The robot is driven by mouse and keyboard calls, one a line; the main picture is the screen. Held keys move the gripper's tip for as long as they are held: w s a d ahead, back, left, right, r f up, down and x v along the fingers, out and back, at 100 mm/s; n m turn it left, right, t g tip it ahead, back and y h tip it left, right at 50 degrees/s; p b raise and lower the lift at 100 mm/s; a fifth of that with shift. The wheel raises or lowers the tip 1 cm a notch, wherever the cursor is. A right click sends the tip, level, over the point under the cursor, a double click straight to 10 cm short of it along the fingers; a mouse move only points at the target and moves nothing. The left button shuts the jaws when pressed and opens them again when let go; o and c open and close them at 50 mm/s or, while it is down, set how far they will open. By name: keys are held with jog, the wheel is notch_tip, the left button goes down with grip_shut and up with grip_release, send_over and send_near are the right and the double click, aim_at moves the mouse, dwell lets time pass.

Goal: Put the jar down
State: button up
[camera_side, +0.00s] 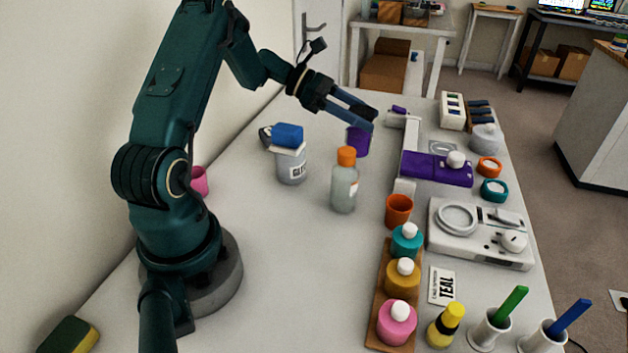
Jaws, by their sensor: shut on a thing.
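My gripper (357,113) is beyond the bottles near the middle of the table, its fingers reaching down to the right. It is shut on a small purple jar (357,142), which shows just below the fingers. The fingers hide the jar's upper part. I cannot tell from this view whether its base touches the white table (290,235).
An orange cup (398,210), a wooden rack (380,325) of colored bottles, a scale (470,247) and a purple block (430,170) crowd the right side. The left-middle table is clear.

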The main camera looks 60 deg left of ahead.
aim_at(371, 139)
jog(key=shift+f, duration=2.05)
jog(key=o, duration=1.4)
jog(key=shift+f, duration=0.1)
jog(key=shift+s+a+r, duration=0.25)
jog(key=v, duration=0.6)
jog(key=shift+s+a+r, duration=0.1)
jog(key=shift+s+a, duration=0.15)
jog(key=shift+s, duration=0.05)
